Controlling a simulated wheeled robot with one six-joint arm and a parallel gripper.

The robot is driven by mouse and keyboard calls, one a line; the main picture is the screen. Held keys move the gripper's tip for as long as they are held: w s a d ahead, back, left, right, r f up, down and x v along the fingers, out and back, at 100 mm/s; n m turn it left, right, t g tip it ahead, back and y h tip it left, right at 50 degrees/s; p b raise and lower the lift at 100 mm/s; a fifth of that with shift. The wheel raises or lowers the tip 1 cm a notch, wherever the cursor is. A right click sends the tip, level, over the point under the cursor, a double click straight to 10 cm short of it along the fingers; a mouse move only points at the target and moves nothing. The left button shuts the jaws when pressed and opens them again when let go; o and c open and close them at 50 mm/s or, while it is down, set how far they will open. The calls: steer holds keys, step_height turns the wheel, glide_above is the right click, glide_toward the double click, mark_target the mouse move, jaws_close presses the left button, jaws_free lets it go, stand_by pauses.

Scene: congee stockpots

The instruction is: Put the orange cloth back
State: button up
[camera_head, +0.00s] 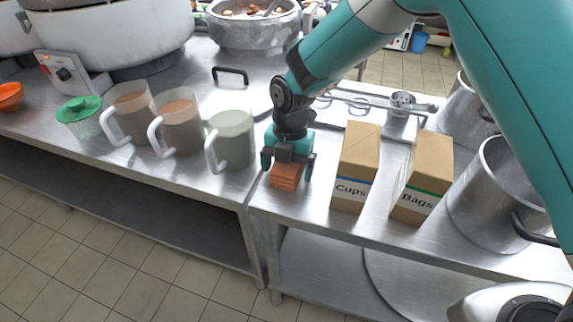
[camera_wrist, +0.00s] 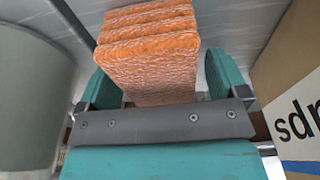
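The orange cloth (camera_head: 285,178) is a folded stack of layers at the front edge of the right steel counter, between the grey-green jug and the Cups box. My gripper (camera_head: 287,168) points down over it. In the wrist view the cloth (camera_wrist: 150,50) lies between the two teal fingers of my gripper (camera_wrist: 160,85). The fingers are wide apart, and a narrow gap shows between the cloth and the right finger. The left finger is very close to the cloth; whether they touch is hard to tell. The cloth's underside is hidden.
Close left stands the grey-green jug (camera_head: 231,140), with two brown-filled jugs beyond. The Cups box (camera_head: 355,167) stands close right, then the Bags box (camera_head: 421,180) and a steel pot (camera_head: 497,195). The counters' front edge is near.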

step_height(320, 180, up, 12)
steer(key=w, duration=0.2)
steer(key=s+d+r+m+y, duration=0.2)
steer(key=s+d+r+m, duration=0.65)
steer(key=m, duration=0.25)
steer(key=s+d+m, duration=0.2)
steer(key=s+m, duration=0.5)
steer(key=s+d+r+m+t+y, duration=0.1)
steer(key=s+d+m, duration=0.1)
steer(key=s+m, duration=0.5)
steer(key=shift+s+d+r+t+y+b, duration=0.3)
steer(key=shift+s+d+b, duration=0.1)
steer(key=shift+s, duration=0.3)
